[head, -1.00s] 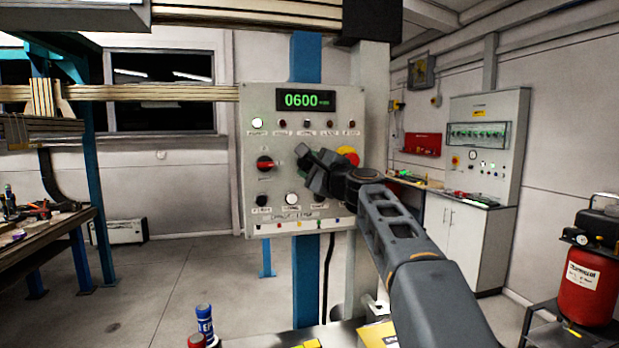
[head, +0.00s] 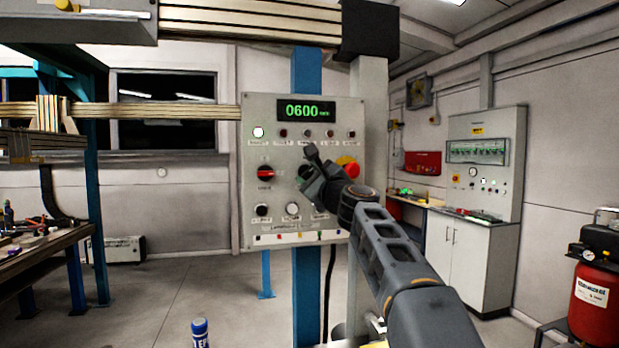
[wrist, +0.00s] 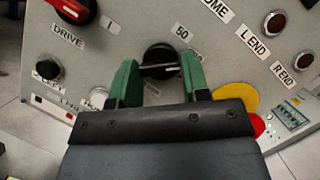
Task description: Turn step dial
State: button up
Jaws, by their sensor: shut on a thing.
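The step dial (wrist: 158,58) is a round black knob with a pale pointer bar across it, on the grey control panel (wrist: 110,30). A "50" label is beside it in the wrist view. My gripper (wrist: 158,66) has its green fingers on either side of the knob and is shut on it. In the head view my gripper (head: 312,176) covers most of the dial. The panel's display (head: 306,110) reads 0600 in green.
The red drive switch (head: 265,173) is left of the dial, and a red stop button on a yellow disc (head: 348,166) is right. A row of small lamps (head: 305,133) is above. Black and white knobs (head: 292,210) are below.

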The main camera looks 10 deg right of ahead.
jog(key=shift+f, duration=0.1)
jog(key=o, duration=0.9)
jog(key=b+v, duration=0.5)
jog(key=v, duration=0.9)
